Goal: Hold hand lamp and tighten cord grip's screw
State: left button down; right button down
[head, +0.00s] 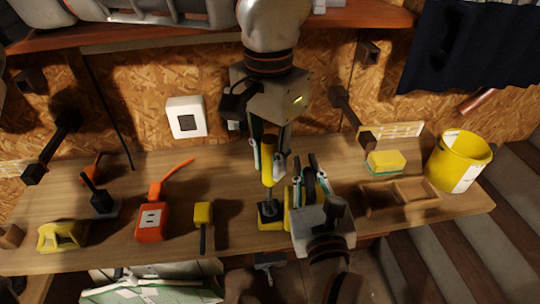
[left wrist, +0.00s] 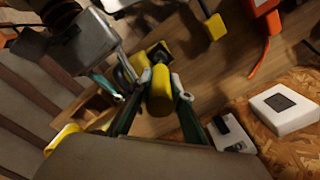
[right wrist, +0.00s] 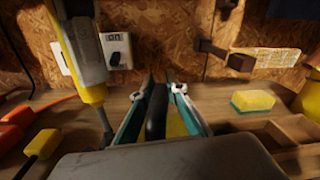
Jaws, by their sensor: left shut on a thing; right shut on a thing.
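My left gripper (head: 268,162) comes down from the top and is shut on a yellow-handled screwdriver (head: 268,172). The yellow handle also shows in the left wrist view (left wrist: 160,92). In the right wrist view its thin dark shaft (right wrist: 105,125) points down. Below it a yellow and black piece (head: 272,224), apparently part of the hand lamp, lies on the bench. I cannot tell whether the shaft touches it. My right gripper (head: 308,182) is shut on a dark handle-like part (right wrist: 156,112), with yellow behind it. The cord grip's screw is hidden.
On the wooden bench are an orange socket box (head: 152,222), a yellow-headed tool (head: 203,214), a yellow item (head: 62,236), a sponge (head: 386,162), a wooden tray (head: 420,188) and a yellow bucket (head: 458,160). The chipboard wall with a white socket (head: 186,118) stands behind.

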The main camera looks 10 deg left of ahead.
aim_at(270, 136)
pick_arm(q)
jog(key=shift+f, duration=1)
jog(key=shift+n, duration=0.6)
jog(key=shift+r, duration=0.2)
jog(key=shift+r, duration=0.45)
jog(key=shift+r, duration=0.1)
jog(key=shift+r, duration=2.2)
